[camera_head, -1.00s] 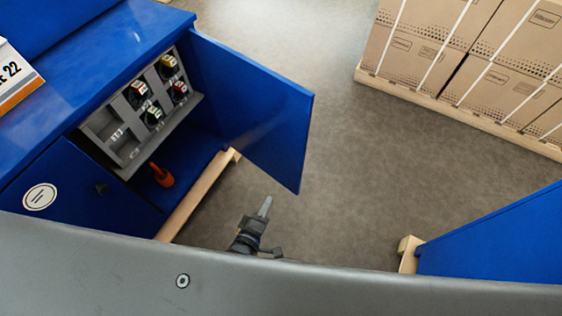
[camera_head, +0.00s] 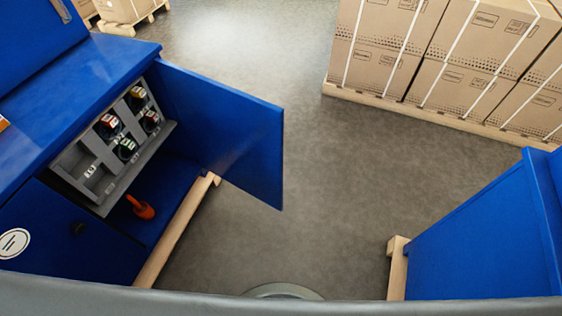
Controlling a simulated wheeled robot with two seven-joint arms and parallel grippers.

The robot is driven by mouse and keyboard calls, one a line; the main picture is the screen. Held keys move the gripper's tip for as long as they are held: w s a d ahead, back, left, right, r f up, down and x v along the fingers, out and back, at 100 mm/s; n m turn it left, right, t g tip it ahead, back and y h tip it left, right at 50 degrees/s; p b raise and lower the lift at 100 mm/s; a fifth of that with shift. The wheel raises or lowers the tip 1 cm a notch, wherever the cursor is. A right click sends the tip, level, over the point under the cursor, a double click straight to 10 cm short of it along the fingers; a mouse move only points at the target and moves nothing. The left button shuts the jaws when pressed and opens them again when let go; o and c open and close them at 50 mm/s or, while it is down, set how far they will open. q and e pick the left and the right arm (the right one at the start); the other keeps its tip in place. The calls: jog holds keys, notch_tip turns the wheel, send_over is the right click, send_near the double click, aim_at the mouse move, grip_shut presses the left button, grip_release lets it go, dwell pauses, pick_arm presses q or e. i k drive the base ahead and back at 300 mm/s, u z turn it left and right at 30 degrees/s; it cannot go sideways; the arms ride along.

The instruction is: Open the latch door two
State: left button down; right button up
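A blue cabinet (camera_head: 100,78) stands at the left. Its right-hand door (camera_head: 228,134) is swung wide open, out over the floor. Inside is a grey rack (camera_head: 97,150) with several dark items with coloured tops, and an orange object (camera_head: 140,207) lies on the cabinet floor. Neither of my grippers is in view.
Another blue cabinet (camera_head: 478,235) on a wooden base stands at the lower right. Strapped cartons (camera_head: 480,45) sit on a pallet at the upper right. More cartons (camera_head: 122,8) are at the upper left. The grey floor between is clear.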

aim_at(237, 136)
jog(key=z, duration=0.65)
jog(key=k, duration=0.9)
jog(key=z, duration=0.45)
jog(key=i, duration=0.25)
jog(key=z, duration=0.15)
